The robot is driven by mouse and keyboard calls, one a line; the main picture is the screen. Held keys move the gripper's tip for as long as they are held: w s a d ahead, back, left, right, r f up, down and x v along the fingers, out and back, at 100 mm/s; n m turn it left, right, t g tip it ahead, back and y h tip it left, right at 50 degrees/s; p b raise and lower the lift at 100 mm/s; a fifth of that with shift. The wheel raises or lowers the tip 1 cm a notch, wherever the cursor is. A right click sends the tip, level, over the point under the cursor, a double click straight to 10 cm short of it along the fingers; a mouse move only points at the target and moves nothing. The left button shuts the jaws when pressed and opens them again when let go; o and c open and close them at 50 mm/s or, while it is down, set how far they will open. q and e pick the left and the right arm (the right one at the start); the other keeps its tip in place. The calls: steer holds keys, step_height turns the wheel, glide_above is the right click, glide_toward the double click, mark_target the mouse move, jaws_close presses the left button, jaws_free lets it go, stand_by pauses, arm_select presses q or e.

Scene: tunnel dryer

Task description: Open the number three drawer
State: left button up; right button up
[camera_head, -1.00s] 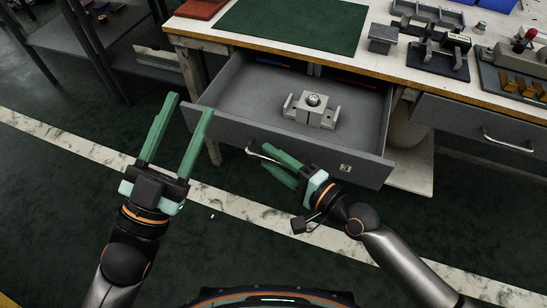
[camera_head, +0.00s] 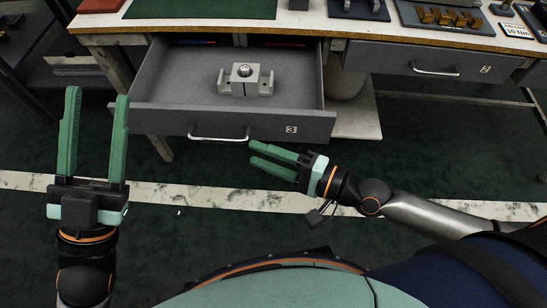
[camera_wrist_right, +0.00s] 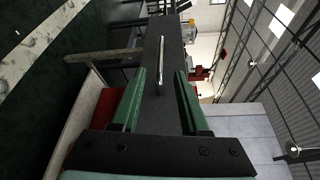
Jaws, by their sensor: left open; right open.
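The number three drawer (camera_head: 165,119) is pulled out from under the workbench, and its label "3" shows on the front right. Its handle (camera_head: 219,138) is a silver bar on the front face. A grey metal fixture (camera_head: 245,80) sits inside the drawer. My right gripper (camera_head: 251,153) is open and empty, just to the right of and slightly below the handle, apart from it. In the right wrist view the handle (camera_wrist_right: 161,62) shows ahead, beyond the open fingers. My left gripper (camera_head: 96,92) is open and empty, left of the drawer with its fingers pointing up.
The workbench top (camera_head: 300,22) carries a green mat (camera_head: 200,9) and several metal parts at the right. A closed drawer labelled "2" (camera_head: 400,62) is to the right. A shelf unit stands at the far left. The dark floor in front is clear.

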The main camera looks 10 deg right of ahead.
arm_select(q)
steer(key=shift+s+d+r+m+h, duration=0.15)
steer(key=shift+s+r+m+h, duration=0.8)
steer(key=shift+h, duration=0.35)
arm_select(e)
steer(key=shift+v, duration=1.1)
